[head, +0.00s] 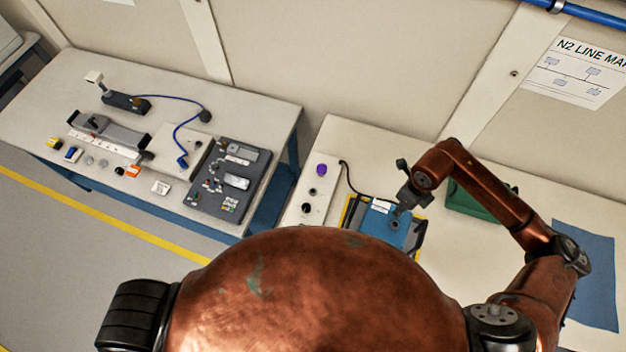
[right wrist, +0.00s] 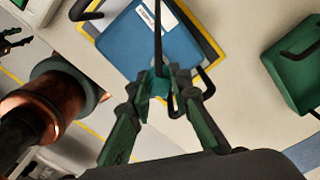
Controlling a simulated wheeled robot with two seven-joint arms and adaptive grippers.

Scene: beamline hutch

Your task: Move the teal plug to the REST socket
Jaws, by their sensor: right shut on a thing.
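My right gripper (head: 407,197) is above the blue case at the right table. In the right wrist view its fingers (right wrist: 160,92) are shut on the small teal plug (right wrist: 158,86); a black cable runs up from it. In the head view the plug is too small or hidden to make out. A white socket strip (head: 325,186) stands left of the blue case, with a purple round piece (head: 322,170) and dark round sockets (head: 306,208). No REST label can be read.
The blue case (head: 379,219) has a yellow-edged base and black handles. A green bin (head: 470,201) and a blue mat (head: 590,270) lie to the right. The left table (head: 60,95) holds a dark panel (head: 228,180), a blue cable and small parts. A gap separates the tables.

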